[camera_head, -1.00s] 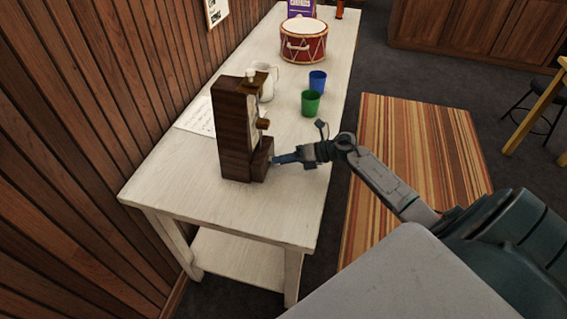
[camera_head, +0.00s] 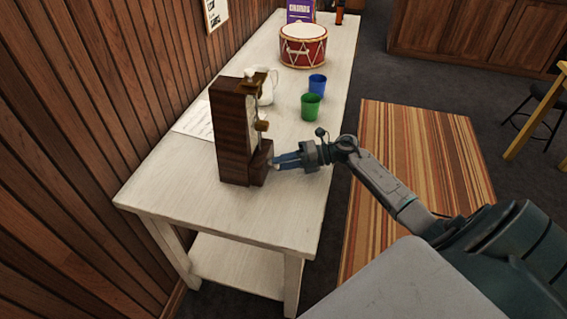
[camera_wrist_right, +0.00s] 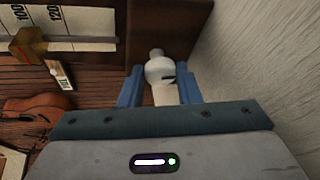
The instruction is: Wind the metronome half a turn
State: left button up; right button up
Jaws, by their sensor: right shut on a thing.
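The metronome (camera_head: 232,140) is a tall dark wooden case standing upright on the near part of the white table (camera_head: 245,215). Its pale scale and brass weight (camera_wrist_right: 28,46) show at the upper left in the right wrist view. A white winding key (camera_wrist_right: 160,72) sticks out from the low wooden part of the case. My right gripper (camera_head: 274,162) is at the metronome's lower right side. In the right wrist view its blue fingers (camera_wrist_right: 160,80) stand on both sides of the key, shut on it. My left gripper is in neither view.
A green cup (camera_head: 310,107), a blue cup (camera_head: 317,84), a white jug (camera_head: 267,88) and a red drum (camera_head: 303,48) stand farther back on the table. A paper sheet (camera_head: 194,120) lies behind the metronome. The table's near end is clear.

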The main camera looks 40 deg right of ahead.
jog(key=o, duration=1)
jog(key=shift+c, duration=0.2)
jog(key=shift+d+f, duration=0.1)
jog(key=b+v, duration=0.2)
jog(key=v, duration=0.7)
jog(key=shift+s+d+b, duration=0.1)
jog(key=shift+d+b, duration=0.1)
jog(key=shift+b, duration=0.2)
jog(key=shift+s+d+r, duration=0.2)
jog(key=shift+s+d, duration=0.1)
jog(key=shift+d, duration=0.25)
